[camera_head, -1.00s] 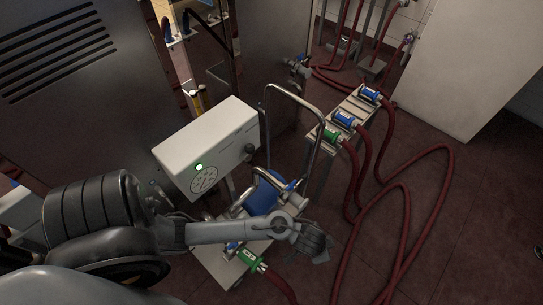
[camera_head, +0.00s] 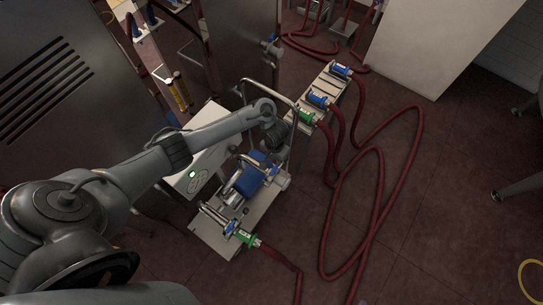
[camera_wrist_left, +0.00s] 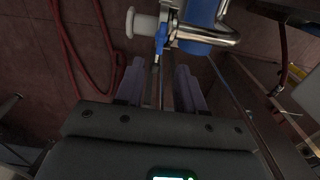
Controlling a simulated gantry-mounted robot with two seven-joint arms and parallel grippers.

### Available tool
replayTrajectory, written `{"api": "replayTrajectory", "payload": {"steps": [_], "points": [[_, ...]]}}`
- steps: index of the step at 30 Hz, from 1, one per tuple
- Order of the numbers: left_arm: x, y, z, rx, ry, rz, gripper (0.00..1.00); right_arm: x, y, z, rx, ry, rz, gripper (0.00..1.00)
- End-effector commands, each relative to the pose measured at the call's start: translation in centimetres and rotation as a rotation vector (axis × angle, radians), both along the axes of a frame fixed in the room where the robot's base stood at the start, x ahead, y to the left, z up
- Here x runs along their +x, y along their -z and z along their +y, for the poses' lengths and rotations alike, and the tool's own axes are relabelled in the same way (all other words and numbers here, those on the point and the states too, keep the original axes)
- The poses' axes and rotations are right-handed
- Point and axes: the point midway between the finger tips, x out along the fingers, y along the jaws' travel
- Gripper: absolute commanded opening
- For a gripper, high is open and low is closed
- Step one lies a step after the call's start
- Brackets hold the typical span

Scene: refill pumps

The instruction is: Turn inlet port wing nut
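The pump (camera_head: 248,178) has a blue motor body and metal pipes, and stands on a pale wheeled cart (camera_head: 217,232). In the left wrist view, a blue clamp piece that looks like the wing nut (camera_wrist_left: 161,38) sits on the metal pipe fitting (camera_wrist_left: 205,36), beside a white round cap (camera_wrist_left: 140,25). My left gripper (camera_head: 268,160) hangs over the pump's far side; its fingertips are hard to make out there. In the left wrist view its fingers (camera_wrist_left: 160,72) are apart and empty, with the blue piece just beyond them. My right gripper is not in view.
A rack (camera_head: 322,103) with blue and green hose couplings stands behind. Dark red hoses (camera_head: 383,210) loop across the floor at right.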

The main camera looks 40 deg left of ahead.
Motion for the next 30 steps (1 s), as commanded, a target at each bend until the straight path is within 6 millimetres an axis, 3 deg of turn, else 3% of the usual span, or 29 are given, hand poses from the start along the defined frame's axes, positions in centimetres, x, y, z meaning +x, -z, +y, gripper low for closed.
{"api": "replayTrajectory", "payload": {"steps": [18, 30], "points": [[0.0, 8.6, 0.2, 0.001, -0.010, 0.008, 0.38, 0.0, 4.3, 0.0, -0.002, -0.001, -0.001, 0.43], [0.0, 10.5, 0.3, 0.002, -0.009, 0.006, 0.38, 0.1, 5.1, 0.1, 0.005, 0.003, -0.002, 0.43]]}}
